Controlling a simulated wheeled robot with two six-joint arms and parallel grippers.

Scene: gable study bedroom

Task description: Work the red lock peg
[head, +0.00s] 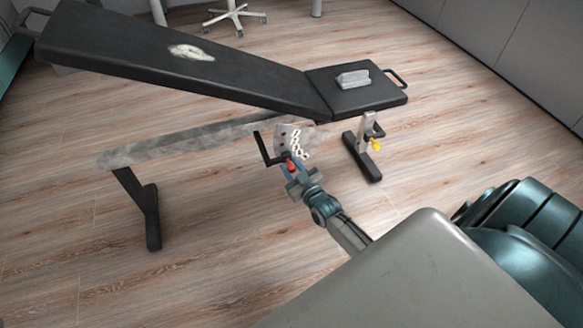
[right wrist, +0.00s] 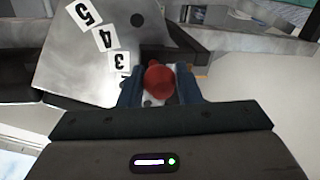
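The red lock peg (head: 291,165) has a round red knob and sits at the numbered metal plate (head: 297,138) under the bench's joint. My right gripper (head: 296,175) reaches up to it from below right. In the right wrist view the red lock peg (right wrist: 159,82) lies between the two blue fingers (right wrist: 159,90) of my right gripper, which meet the knob on both sides. The plate (right wrist: 85,55) shows the labels 5, 4 and 3 there. The peg's shaft is mostly hidden behind the knob. My left gripper is not in view.
The black bench has a long sloping backrest (head: 160,62) and a short seat (head: 350,100). A grey block (head: 352,79) lies on the seat and a pale item (head: 191,52) on the backrest. A yellow knob (head: 376,145) is on the right support.

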